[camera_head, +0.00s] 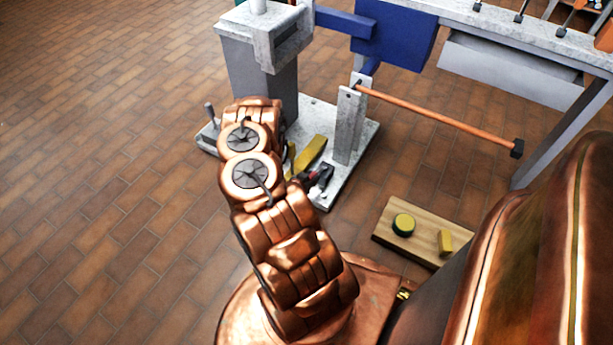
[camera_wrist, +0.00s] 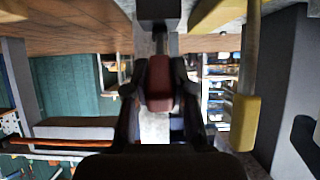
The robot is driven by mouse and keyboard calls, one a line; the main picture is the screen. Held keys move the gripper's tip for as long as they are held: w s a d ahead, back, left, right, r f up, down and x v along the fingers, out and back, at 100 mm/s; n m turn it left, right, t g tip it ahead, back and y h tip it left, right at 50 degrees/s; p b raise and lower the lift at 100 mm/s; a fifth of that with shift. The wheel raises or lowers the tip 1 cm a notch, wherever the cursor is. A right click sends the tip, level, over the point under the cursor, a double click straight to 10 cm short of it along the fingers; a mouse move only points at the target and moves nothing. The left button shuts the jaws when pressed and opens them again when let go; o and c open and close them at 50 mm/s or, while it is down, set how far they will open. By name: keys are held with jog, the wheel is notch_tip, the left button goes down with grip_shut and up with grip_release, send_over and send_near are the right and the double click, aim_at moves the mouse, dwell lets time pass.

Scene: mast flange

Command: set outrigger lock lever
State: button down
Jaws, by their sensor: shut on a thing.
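In the wrist view, the two dark fingers of my gripper (camera_wrist: 160,92) stand on either side of a dark red grip (camera_wrist: 159,78) and are shut on it. I take this grip to be the handle of the outrigger lock lever. A dark bar runs from it toward the top of the wrist view. In the head view, my gripper (camera_head: 318,178) is low at the front of the grey base plate (camera_head: 349,170), with a little red showing there. My copper arm covers part of the plate. How far the lever is turned cannot be told.
A yellow bar (camera_head: 310,151) lies close beside my gripper; a yellow block (camera_wrist: 244,122) shows right of it in the wrist view. A long orange bar (camera_head: 440,119) reaches right from grey uprights (camera_head: 347,124). A wooden board (camera_head: 421,236) with yellow pieces lies on the floor.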

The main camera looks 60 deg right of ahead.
dwell(0.4)
jog(key=c, duration=1)
grip_release()
jog(key=shift+o, duration=0.2)
jog(key=shift+a, duration=0.1)
jog(key=v, duration=1.1)
jog(key=shift+a+r, duration=0.15)
jog(key=shift+a, duration=0.25)
jog(key=shift+s, duration=0.1)
